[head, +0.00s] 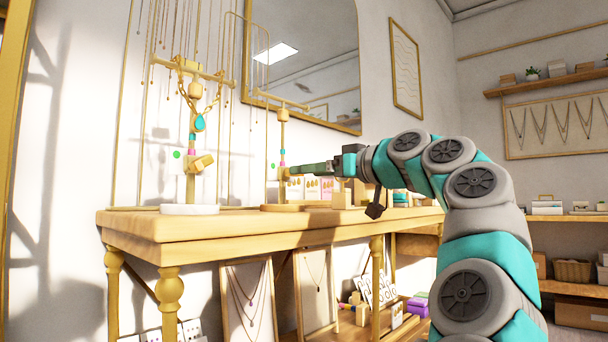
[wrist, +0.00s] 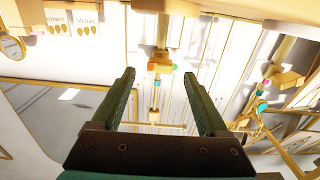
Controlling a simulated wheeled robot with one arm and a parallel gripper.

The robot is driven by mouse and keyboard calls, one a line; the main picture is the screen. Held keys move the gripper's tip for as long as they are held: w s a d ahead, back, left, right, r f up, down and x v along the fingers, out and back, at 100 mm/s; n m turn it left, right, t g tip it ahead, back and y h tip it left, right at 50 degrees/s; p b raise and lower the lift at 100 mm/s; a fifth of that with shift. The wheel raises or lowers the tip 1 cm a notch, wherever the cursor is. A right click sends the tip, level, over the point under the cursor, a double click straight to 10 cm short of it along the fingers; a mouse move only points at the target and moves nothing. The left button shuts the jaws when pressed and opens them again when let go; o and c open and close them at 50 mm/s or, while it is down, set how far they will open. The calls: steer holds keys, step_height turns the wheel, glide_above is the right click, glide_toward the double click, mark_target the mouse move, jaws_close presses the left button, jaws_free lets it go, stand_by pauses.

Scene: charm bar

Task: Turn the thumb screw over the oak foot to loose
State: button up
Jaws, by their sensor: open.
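In the head view, the oak foot (head: 285,207) stands on the table and carries a slim brass stand. My gripper (head: 288,170) reaches in from the right at the lower part of its post; the thumb screw there is largely hidden by the fingers. In the wrist view, which looks upside down, the thumb screw (wrist: 159,66) is a small gold block on the post, with coloured beads beside it. It appears between my open fingertips (wrist: 159,74). The fingers hold nothing; whether they touch the screw I cannot tell.
A second stand on a white foot (head: 189,210) is to the left, with its own gold knob (head: 202,163) and a hung turquoise pendant (head: 200,122). Earring cards (head: 312,188) and a small wooden block (head: 341,200) are close by. A mirror (head: 310,70) hangs behind.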

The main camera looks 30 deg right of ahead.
steer(key=v, duration=0.4)
stand_by(0.5)
